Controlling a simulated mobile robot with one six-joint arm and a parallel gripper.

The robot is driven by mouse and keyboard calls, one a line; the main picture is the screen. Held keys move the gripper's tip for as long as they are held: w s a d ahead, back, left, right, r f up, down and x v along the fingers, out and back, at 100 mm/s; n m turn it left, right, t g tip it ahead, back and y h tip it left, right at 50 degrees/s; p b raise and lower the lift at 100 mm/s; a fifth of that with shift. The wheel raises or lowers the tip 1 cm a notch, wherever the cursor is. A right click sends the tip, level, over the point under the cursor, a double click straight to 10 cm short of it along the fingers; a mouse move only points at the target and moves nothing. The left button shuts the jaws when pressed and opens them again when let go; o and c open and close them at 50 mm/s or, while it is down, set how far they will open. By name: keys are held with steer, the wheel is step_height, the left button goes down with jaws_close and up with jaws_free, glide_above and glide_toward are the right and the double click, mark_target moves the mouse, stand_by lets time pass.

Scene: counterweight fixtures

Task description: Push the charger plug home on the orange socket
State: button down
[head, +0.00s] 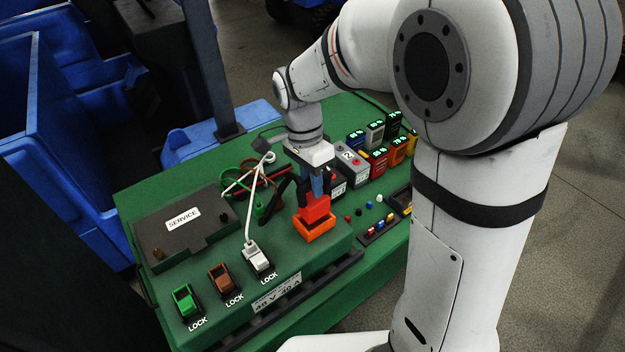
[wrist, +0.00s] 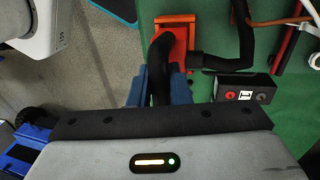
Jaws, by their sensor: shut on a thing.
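The orange socket (head: 314,230) sits on the green bench near its front edge; it also shows in the wrist view (wrist: 176,20). A red charger plug (head: 315,208) stands upright in or directly on the socket, and I cannot tell how deep it sits. My gripper (head: 313,188) is above the socket, pointing down, with its blue fingers shut on the plug. In the wrist view my gripper (wrist: 163,78) has a black cable in front of it, which hides part of the plug.
White (head: 257,260), brown (head: 224,280) and green (head: 185,301) connectors marked LOCK stand to the left. A dark SERVICE panel (head: 160,240) lies behind them. Several battery-like blocks (head: 352,165) and loose coloured pieces are to the right. Cables lie behind my gripper.

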mark_target(313, 199)
steer(key=shift+f, duration=0.15)
steer(key=shift+f+b, duration=1)
steer(key=shift+f, duration=0.2)
steer(key=shift+f+b, duration=0.75)
steer(key=shift+f, duration=0.3)
steer(key=c, duration=1.3)
jaws_free()
steer(key=r, duration=0.2)
steer(key=w+r, duration=0.1)
steer(key=r, duration=0.2)
steer(key=a+r, duration=0.1)
steer(key=r, duration=0.1)
steer(key=shift+w+r+b, duration=0.15)
steer(key=shift+r+b, duration=0.2)
steer(key=s+d+n+t, duration=0.1)
steer(key=s+d+n, duration=0.2)
steer(key=s+d, duration=0.1)
steer(key=s+d+n+t, duration=0.2)
steer(key=s+d+n, duration=0.2)
steer(key=s+d, duration=0.1)
steer(key=s+d+n+t+y, duration=0.1)
steer(key=s+d+n+t, duration=0.1)
steer(key=s+d+n, duration=0.2)
steer(key=shift+s+d, duration=0.3)
steer(key=shift+d, duration=0.05)
